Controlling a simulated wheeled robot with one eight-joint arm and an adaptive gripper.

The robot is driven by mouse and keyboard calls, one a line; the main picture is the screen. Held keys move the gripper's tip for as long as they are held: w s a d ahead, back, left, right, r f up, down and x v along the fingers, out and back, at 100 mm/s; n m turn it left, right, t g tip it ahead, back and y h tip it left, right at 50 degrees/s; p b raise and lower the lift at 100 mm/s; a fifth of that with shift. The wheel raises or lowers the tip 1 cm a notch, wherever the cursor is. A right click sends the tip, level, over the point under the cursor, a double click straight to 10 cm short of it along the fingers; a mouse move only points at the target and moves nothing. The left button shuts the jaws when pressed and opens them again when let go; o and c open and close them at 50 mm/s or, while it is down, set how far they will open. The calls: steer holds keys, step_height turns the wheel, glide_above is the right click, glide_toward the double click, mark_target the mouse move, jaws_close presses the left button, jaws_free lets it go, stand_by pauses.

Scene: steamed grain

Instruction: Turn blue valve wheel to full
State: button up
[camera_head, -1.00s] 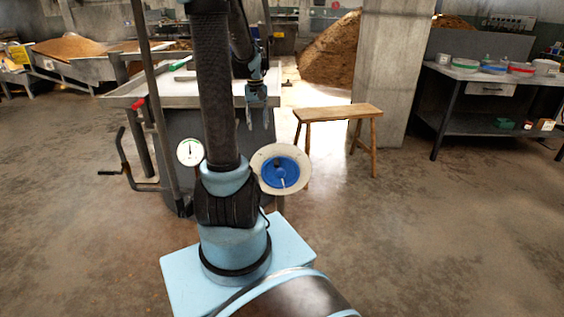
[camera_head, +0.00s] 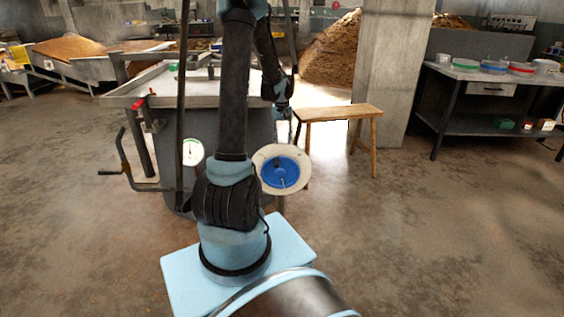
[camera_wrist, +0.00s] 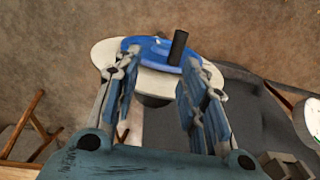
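The blue valve wheel (camera_head: 282,172) sits on a round cream plate (camera_head: 264,158) just right of my arm in the head view. In the wrist view the blue wheel (camera_wrist: 150,48) lies beyond my fingertips, with a dark upright handle (camera_wrist: 178,47) on its right side and the pale plate (camera_wrist: 102,52) behind it. My gripper (camera_wrist: 158,70) is open, its two fingers apart with nothing between them, pointing at the wheel. In the head view my gripper (camera_head: 284,112) hangs above the wheel, partly hard to make out. A white dial gauge (camera_head: 193,152) stands left of the wheel.
A grey vat (camera_head: 255,128) with a worktop stands behind my arm, with a crank handle (camera_head: 123,160) at its left. A wooden bench (camera_head: 340,113) stands right of the wheel. The floor (camera_head: 400,230) at the right is clear.

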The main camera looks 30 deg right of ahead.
mark_target(283, 159)
step_height(283, 159, down, 12)
steer(key=shift+s+d, duration=0.15)
stand_by(0.4)
jaws_close()
jaws_free()
stand_by(0.5)
